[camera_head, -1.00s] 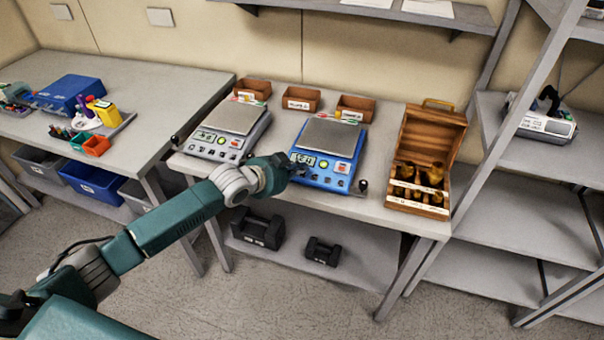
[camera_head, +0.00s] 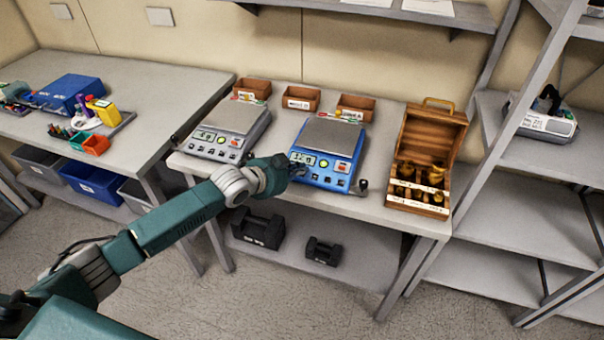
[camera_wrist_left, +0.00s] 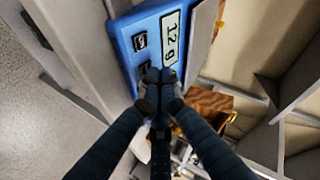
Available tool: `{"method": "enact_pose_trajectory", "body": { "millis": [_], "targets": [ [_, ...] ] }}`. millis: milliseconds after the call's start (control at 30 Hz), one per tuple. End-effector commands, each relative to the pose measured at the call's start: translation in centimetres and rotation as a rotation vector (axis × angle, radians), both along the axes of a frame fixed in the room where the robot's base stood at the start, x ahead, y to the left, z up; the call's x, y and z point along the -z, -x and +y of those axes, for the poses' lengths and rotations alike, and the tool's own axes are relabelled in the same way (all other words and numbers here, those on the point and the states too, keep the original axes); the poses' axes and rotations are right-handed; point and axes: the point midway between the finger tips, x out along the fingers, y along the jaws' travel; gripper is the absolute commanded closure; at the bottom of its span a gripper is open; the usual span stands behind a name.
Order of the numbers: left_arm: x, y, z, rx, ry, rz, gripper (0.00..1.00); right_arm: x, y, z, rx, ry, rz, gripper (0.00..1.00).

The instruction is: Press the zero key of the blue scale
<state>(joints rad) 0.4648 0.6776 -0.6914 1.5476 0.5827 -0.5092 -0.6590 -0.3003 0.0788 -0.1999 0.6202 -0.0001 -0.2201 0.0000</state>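The blue scale (camera_head: 322,172) stands on the table with a grey weighing plate, a display and a row of front keys. My left gripper (camera_head: 301,169) is at its front left corner, by the display. My right gripper is not in view.
A grey scale (camera_head: 222,136) stands left of the blue one. Small brown bins (camera_head: 301,98) line the table's back. An open wooden weight case (camera_head: 423,165) stands at the right. Black weights (camera_head: 258,229) lie on the shelf below.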

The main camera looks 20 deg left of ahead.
Motion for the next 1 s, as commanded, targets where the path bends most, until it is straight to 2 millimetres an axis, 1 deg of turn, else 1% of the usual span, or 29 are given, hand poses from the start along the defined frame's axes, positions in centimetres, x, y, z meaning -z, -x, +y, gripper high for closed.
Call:
{"method": "enact_pose_trajectory", "body": {
  "millis": [300, 1000],
  "targets": [
    [-0.04, -0.02, -0.05, 0.001, 0.001, 0.0, 1.0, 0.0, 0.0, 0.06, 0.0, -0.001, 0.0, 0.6],
    [0.62, -0.17, -0.09, 0.001, 0.001, -0.001, 1.0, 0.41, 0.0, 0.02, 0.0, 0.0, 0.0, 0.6]
  ]
}}
